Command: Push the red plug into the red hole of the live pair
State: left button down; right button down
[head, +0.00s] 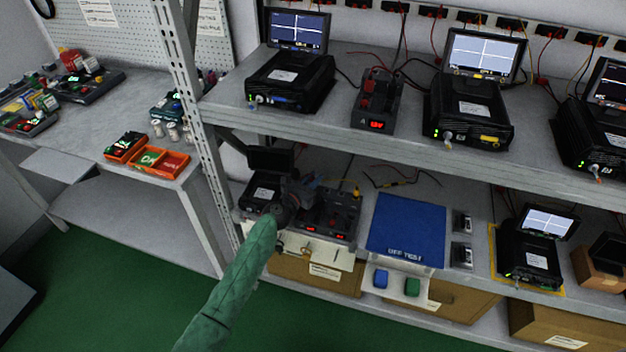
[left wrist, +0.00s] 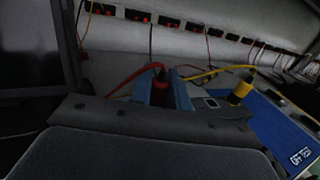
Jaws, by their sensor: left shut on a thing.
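My left gripper (head: 307,184) reaches over the lower shelf from the left. In the left wrist view its blue fingers (left wrist: 162,92) are shut on the red plug (left wrist: 160,80), with a red lead running off to the left. A dark unit (head: 328,218) with sockets and two lit red displays sits right below and beside the gripper. The gripper and wrist cover part of it, and the red hole cannot be made out. A yellow plug (left wrist: 240,90) stands to the right of the fingers; it also shows in the head view (head: 356,191). My right gripper is not in view.
A blue mat (head: 405,225) marked OFF TEST lies right of the unit. A dark instrument (head: 262,190) with a raised screen stands to its left. The upper shelf (head: 390,133) and a slotted post (head: 190,120) bound the space. Loose leads (head: 400,182) lie behind the mat.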

aim_at(313, 179)
pick_arm(q)
jog(key=c, duration=0.9)
grip_release()
jog(key=shift+o, duration=0.2)
jog(key=shift+r, duration=0.1)
jog(key=shift+r+p, duration=2.7)
jog(key=shift+p, duration=0.05)
